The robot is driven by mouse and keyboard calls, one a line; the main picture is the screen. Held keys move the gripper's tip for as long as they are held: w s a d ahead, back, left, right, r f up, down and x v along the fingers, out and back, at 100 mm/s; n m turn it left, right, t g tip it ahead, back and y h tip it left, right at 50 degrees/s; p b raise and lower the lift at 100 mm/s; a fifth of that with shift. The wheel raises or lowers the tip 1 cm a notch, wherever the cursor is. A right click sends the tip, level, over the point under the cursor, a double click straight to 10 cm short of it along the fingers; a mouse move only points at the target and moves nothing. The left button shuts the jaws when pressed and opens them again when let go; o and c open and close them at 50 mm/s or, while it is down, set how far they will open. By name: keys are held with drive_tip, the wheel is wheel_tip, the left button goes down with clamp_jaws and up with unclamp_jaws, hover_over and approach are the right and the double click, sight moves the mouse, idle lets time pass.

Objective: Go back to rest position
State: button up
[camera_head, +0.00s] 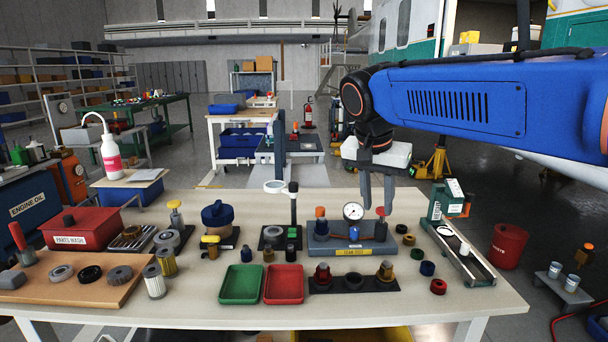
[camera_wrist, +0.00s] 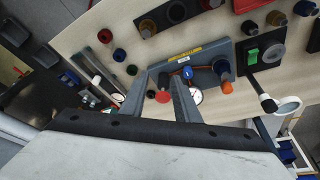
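My gripper (camera_head: 378,208) hangs from my blue arm over the right part of the workbench, fingers pointing down. In the wrist view the two grey fingers (camera_wrist: 160,98) stand apart with a gap between them, and nothing is gripped. The test fixture (camera_head: 352,239), with a round dial gauge (camera_head: 353,212), stands below. Its red knob (camera_head: 380,211) shows by the fingertips and appears in the gap in the wrist view (camera_wrist: 163,97). Whether a finger touches it I cannot tell.
The workbench (camera_head: 200,305) holds a green tray (camera_head: 240,284), a red tray (camera_head: 284,284) and a magnifier stand (camera_head: 293,205). A rail tray (camera_head: 458,252) with a green box (camera_head: 444,199) stands at right. Above the bench, left of my arm, is open air.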

drive_tip(key=s+d+f+n+t+y, duration=0.1)
drive_tip(key=s+d+f+n, duration=0.2)
drive_tip(key=s+f, duration=0.6)
drive_tip(key=s+d+f+n+y, duration=0.1)
drive_tip(key=s+d+f+n, duration=0.2)
drive_tip(key=s+d+f, duration=0.5)
drive_tip(key=s+f, duration=0.2)
drive_tip(key=s, duration=0.4)
drive_tip(key=shift+d+n+t, duration=0.25)
drive_tip(key=shift+n+t, duration=0.15)
